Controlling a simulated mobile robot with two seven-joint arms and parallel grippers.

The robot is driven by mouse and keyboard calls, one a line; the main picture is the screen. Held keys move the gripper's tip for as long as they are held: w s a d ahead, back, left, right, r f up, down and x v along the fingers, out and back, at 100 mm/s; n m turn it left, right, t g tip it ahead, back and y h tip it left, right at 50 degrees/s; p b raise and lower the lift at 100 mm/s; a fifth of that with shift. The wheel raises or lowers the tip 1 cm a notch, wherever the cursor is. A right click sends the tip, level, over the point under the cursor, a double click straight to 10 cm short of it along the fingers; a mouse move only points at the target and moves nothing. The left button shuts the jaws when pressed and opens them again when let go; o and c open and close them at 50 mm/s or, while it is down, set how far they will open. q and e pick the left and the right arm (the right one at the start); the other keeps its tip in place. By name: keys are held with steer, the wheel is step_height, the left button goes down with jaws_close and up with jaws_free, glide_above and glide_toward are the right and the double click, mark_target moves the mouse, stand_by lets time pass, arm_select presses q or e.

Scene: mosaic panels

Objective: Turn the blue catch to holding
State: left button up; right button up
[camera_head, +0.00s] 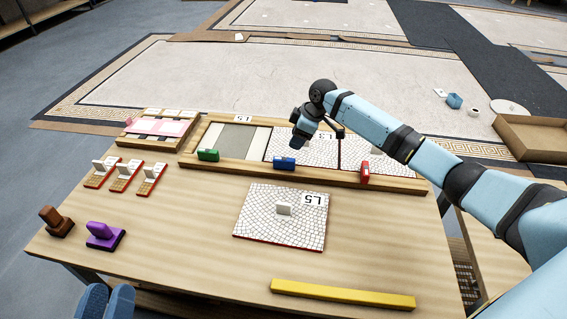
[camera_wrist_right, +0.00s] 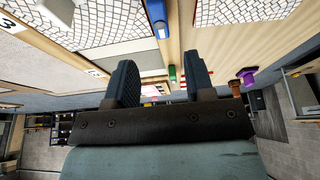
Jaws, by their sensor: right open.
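The blue catch (camera_head: 284,163) sits on the front rail of the wooden frame (camera_head: 320,179), its length along the rail. The green catch (camera_head: 207,155) also lies along the rail; the red catch (camera_head: 365,172) stands across it. My right gripper (camera_head: 299,142) is open and empty, above and just behind the blue catch, apart from it. In the right wrist view the blue catch (camera_wrist_right: 159,18) is at the top, beyond the open fingers (camera_wrist_right: 161,77), and the green catch (camera_wrist_right: 172,73) shows between them. Two light blue finger-like parts of my left gripper (camera_head: 105,301) show at the lower left.
A mosaic panel marked L5 (camera_head: 280,232) with a white handle lies in front of the frame. A yellow bar (camera_head: 343,294) lies at the front edge. A purple-handled block (camera_head: 104,236), a brown one (camera_head: 56,221) and three small handled pieces (camera_head: 126,175) are at left.

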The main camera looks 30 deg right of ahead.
mark_target(284, 159)
arm_select(q)
step_height(284, 159, down, 6)
steer(key=g+b, duration=0.2)
steer(key=b, duration=0.1)
steer(key=shift+w+d+f+m+b, duration=0.15)
steer(key=shift+d+m+b, duration=0.1)
steer(key=shift+m+b, duration=0.05)
arm_select(e)
steer(key=x, duration=1)
steer(key=shift+w+f, duration=0.15)
steer(key=shift+f, duration=0.15)
jaws_close()
